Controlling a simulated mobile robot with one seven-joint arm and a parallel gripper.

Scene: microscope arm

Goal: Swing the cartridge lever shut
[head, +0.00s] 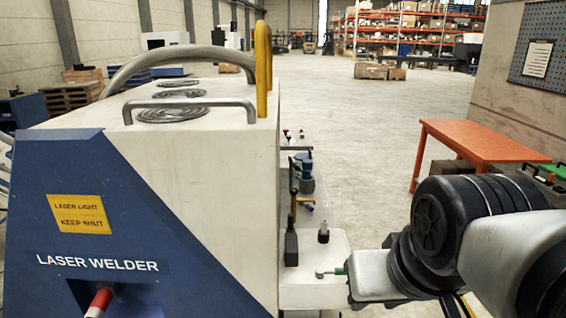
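The laser welder (160,200) stands at the left, with a white body and a blue front. On its right side a pale ledge (325,245) carries several small fittings. A black-handled upright lever (291,246) stands at the ledge's left, beside the body. A short metal lever with a green grip (340,271) lies low on the ledge. I cannot tell which is the cartridge lever. My arm comes in from the right, and its silver end part (372,277) is close to the green grip; contact is unclear. My gripper's fingers cannot be made out.
A red-tipped handle (101,300) sticks out of the blue front. A grey rail (190,104) and a yellow hoop (263,68) rise above the body. An orange table (485,143) stands at the right. Open floor (350,120) lies beyond the ledge.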

